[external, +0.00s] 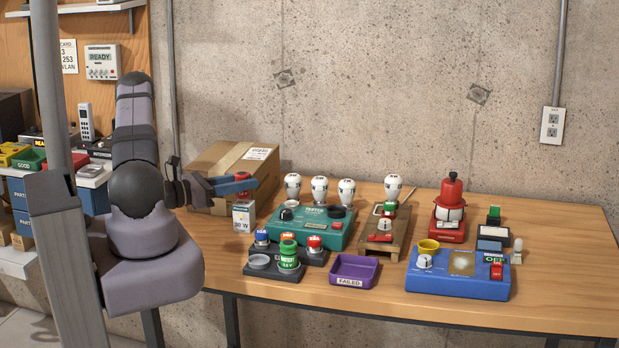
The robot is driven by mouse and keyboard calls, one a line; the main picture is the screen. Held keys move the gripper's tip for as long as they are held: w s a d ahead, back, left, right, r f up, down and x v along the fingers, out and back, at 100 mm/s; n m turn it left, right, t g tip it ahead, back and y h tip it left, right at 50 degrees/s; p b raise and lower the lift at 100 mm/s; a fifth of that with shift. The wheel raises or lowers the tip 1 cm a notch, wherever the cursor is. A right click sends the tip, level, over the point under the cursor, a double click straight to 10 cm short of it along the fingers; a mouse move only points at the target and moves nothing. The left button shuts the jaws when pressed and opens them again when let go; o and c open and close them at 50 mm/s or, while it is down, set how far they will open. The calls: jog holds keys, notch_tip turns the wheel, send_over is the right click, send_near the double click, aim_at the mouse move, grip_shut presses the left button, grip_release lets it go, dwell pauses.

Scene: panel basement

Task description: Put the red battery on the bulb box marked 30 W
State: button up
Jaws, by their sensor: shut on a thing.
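The bulb box marked 30 W (243,222) is a small white carton standing upright at the left of the table, in front of the cardboard box. My gripper (242,184) is directly above it, reaching in from the left. It is shut on the red battery (242,176), whose red top shows above the fingers. A small part of the battery shows below the fingers, close to the top of the bulb box. I cannot tell whether the battery touches the box. The fingers hide the battery's middle.
A black rack (274,274) with several coloured batteries stands in front of a teal tester (333,235). A purple FAILED tray (353,270) and a blue device (457,280) lie to the right. The cardboard box (222,163) stands close behind my gripper. The table's right end is clear.

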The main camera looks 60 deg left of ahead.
jog(key=shift+f, duration=0.7)
jog(key=shift+f, duration=0.15)
jog(key=o, duration=0.9)
jog(key=shift+c, duration=0.2)
jog(key=shift+r, duration=0.25)
jog(key=shift+s+f, duration=0.2)
jog(key=shift+s, duration=0.15)
jog(key=s+b, duration=0.5)
jog(key=s, duration=0.6)
jog(key=shift+s+a, duration=0.2)
